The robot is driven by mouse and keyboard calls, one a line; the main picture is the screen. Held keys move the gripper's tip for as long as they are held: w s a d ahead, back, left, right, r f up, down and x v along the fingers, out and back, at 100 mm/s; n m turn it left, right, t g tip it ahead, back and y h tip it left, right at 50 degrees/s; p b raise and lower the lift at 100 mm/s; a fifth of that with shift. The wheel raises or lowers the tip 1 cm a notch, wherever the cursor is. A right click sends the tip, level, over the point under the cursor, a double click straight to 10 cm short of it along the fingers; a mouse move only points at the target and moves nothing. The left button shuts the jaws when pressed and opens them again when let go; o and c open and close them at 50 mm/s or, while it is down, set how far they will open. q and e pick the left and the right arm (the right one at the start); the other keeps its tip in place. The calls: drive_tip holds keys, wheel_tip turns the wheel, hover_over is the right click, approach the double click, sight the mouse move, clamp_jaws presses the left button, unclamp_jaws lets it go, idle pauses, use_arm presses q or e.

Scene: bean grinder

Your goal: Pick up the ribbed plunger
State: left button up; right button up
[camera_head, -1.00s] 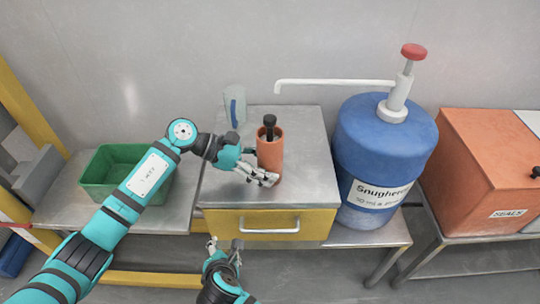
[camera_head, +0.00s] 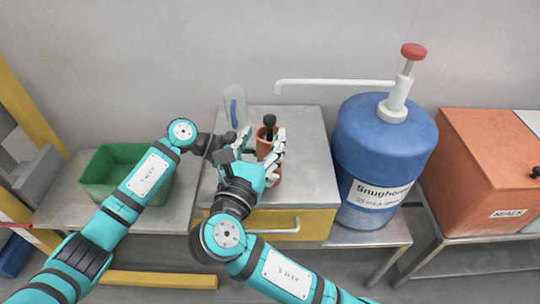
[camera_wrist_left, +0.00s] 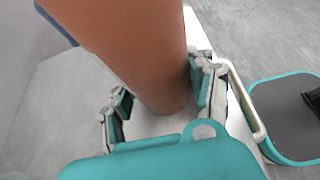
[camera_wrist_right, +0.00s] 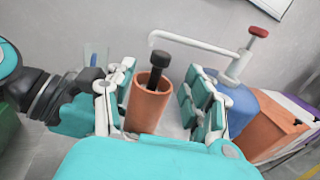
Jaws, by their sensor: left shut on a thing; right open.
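The black plunger (camera_head: 269,121) stands up out of the open top of a brown cylinder (camera_head: 264,147) on the metal worktop. In the right wrist view its knob (camera_wrist_right: 160,58) and shaft are clear; the shaft's lower part is hidden inside the cylinder (camera_wrist_right: 146,112). My left gripper (camera_wrist_left: 160,101) is shut on the lower part of the cylinder, one finger on each side; in the head view my right arm mostly covers it. My right gripper (camera_head: 262,139) is open, its fingers on either side of the cylinder's upper part, below the knob. It holds nothing.
A green bin (camera_head: 118,168) stands at left. A clear container with a blue mark (camera_head: 235,107) is behind the cylinder. A blue drum (camera_head: 382,145) with a white pump and long spout stands at right, beside an orange box (camera_head: 490,165). A yellow drawer (camera_head: 318,224) is below.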

sight(268, 126)
drive_tip(key=x, duration=0.5)
drive_tip(key=shift+w+d, duration=0.1)
drive_tip(key=shift+w, duration=0.3)
clamp_jaws()
